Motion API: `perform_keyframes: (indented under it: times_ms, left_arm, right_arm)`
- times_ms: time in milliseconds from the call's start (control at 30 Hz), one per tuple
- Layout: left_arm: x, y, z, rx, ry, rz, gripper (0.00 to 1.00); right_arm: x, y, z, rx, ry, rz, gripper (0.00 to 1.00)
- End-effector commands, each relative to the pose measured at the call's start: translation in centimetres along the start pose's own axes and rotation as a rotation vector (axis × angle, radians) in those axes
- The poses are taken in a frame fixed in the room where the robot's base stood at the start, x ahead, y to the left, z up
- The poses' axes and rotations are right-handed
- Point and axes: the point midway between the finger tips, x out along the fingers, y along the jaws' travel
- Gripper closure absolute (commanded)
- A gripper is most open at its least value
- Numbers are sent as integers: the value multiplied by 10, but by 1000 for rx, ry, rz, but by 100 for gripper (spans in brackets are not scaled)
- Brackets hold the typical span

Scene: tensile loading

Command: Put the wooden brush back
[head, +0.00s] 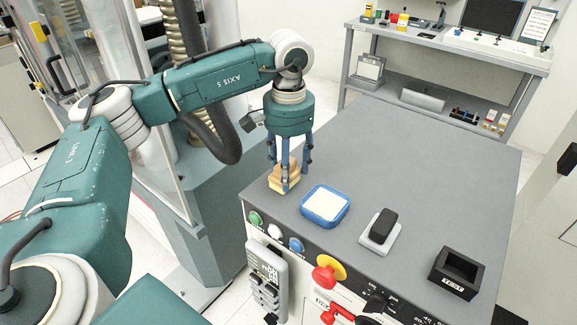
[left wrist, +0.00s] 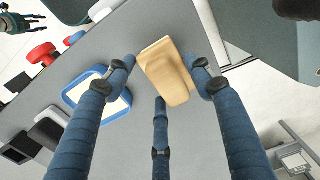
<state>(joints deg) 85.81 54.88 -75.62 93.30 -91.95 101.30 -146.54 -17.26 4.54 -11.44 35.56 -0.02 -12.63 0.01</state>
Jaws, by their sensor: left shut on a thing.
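The wooden brush (head: 284,181) is a pale tan block with a raised grip, at the near left corner of the grey machine top (head: 400,150). My left gripper (head: 287,168) points down with its blue fingers shut on it. In the left wrist view the brush (left wrist: 165,75) sits between the fingertips. I cannot tell whether its underside touches the top. What looks like my right gripper (left wrist: 20,20) shows small at the top left of the left wrist view; its opening is unclear.
A blue-rimmed tray (head: 325,206) with a cream pad lies just right of the brush. Further right are a black block on a light base (head: 380,231) and an open black box (head: 456,273). Buttons and a red-yellow knob (head: 328,272) line the front. The top's rear is clear.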

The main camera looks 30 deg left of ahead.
Motion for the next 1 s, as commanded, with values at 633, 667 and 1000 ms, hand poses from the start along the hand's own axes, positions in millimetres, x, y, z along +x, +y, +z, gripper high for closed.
perform_keyframes:
  times_ms: [633, 667, 1000]
  left_arm:
    - [3, 0, 0, 0, 1, 1, 28]
    - [3, 0, 0, 0, 1, 1, 28]
    - [-32, 1, -2, 0, 7, 2, 28]
  right_arm:
    - [0, 0, 0, 0, 1, 0, 60]
    - [0, 0, 0, 0, 1, 0, 60]
    - [13, 0, 1, 0, 1, 0, 60]
